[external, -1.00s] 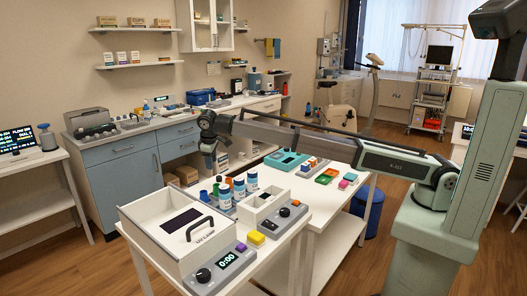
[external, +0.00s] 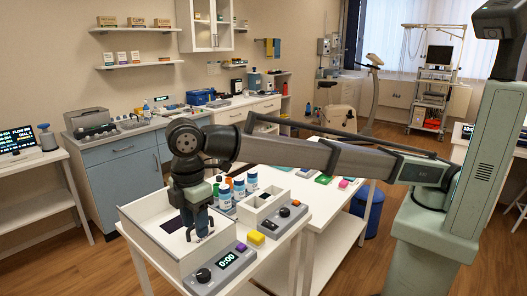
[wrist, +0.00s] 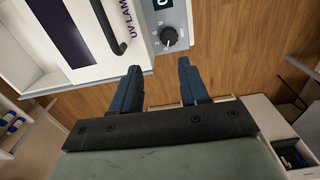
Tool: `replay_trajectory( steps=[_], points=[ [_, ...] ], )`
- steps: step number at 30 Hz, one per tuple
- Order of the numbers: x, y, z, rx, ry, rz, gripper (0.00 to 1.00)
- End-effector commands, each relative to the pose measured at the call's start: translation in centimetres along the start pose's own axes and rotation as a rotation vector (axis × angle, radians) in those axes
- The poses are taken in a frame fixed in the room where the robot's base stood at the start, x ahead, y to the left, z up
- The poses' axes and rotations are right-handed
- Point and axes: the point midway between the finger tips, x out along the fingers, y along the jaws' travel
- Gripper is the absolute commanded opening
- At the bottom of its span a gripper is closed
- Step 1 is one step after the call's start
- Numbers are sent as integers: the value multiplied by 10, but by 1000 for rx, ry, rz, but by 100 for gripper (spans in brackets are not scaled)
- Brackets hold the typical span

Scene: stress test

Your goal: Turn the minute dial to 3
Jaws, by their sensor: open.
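The black minute dial (external: 203,275) sits at the front left end of a grey control panel (external: 216,283). The panel's display (external: 228,259) reads 0:00. In the wrist view the dial (wrist: 169,36) is a round black knob with a pale pointer line and marks around it. My gripper (external: 198,232) points down over the white box behind the panel, near its handle. In the wrist view its two blue fingers (wrist: 157,68) are apart with nothing between them. The dial lies just beyond the fingertips there, apart from them.
The white box (external: 173,262) labelled UV LAMP has a black handle (wrist: 110,28) beside the panel. Several blue bottles (external: 239,189) and a second dial unit (external: 285,217) stand behind.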

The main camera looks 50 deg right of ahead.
Motion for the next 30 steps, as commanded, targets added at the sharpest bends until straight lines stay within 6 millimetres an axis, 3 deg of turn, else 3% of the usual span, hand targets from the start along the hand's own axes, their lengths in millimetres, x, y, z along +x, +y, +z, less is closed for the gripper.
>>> replay_trajectory(
  steps=[3, 8, 24, 30],
  points=[
    [-2, -14, -6, -31, 1, -7, 45],
    [8, -17, -7, -36, 0, -9, 45],
    [98, -17, -6, -33, 0, -8, 45],
    [122, -17, -7, -33, 0, -8, 45]
  ],
)
